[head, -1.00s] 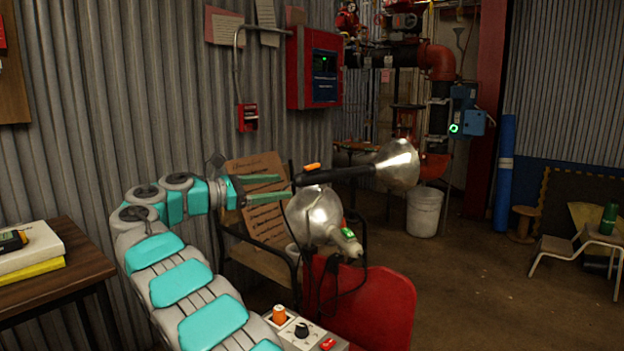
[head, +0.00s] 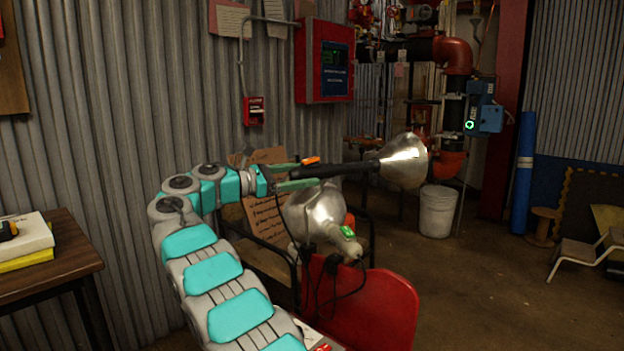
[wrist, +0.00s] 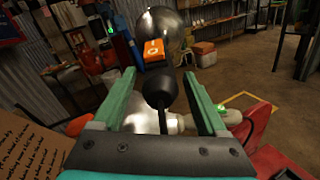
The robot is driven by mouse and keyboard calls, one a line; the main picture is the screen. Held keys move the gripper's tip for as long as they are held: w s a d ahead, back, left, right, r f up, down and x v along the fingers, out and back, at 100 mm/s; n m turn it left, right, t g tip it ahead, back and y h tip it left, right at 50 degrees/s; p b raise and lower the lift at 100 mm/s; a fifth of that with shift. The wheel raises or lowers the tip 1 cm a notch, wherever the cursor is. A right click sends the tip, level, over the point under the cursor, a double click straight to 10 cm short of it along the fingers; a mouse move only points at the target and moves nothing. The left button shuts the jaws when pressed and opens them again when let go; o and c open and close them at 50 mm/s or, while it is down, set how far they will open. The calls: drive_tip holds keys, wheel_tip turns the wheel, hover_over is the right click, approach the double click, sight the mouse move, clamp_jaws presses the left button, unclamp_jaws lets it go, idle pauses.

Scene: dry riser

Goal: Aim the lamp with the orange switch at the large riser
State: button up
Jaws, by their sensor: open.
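The lamp with the orange switch (head: 311,160) has a black handle (head: 335,170) and a silver cone reflector (head: 403,162). It stands above a red chair, and its reflector opens to the right in the head view. The large riser, a thick red and black pipe (head: 455,57), stands at the back right. My gripper (head: 308,172) is open with its green fingers at the rear of the handle. In the wrist view, the fingers (wrist: 165,108) lie either side of the handle's black end (wrist: 160,88), with gaps; the orange switch (wrist: 153,50) is beyond.
A second silver lamp (head: 313,212) with a green switch (head: 348,231) hangs just below the first, over the red chair (head: 370,310). Cords dangle there. A handwritten board (head: 262,205) stands behind my arm.

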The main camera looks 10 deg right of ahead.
drive_tip(key=shift+x, duration=1.35)
drive_tip(key=shift+c, duration=0.3)
clamp_jaws()
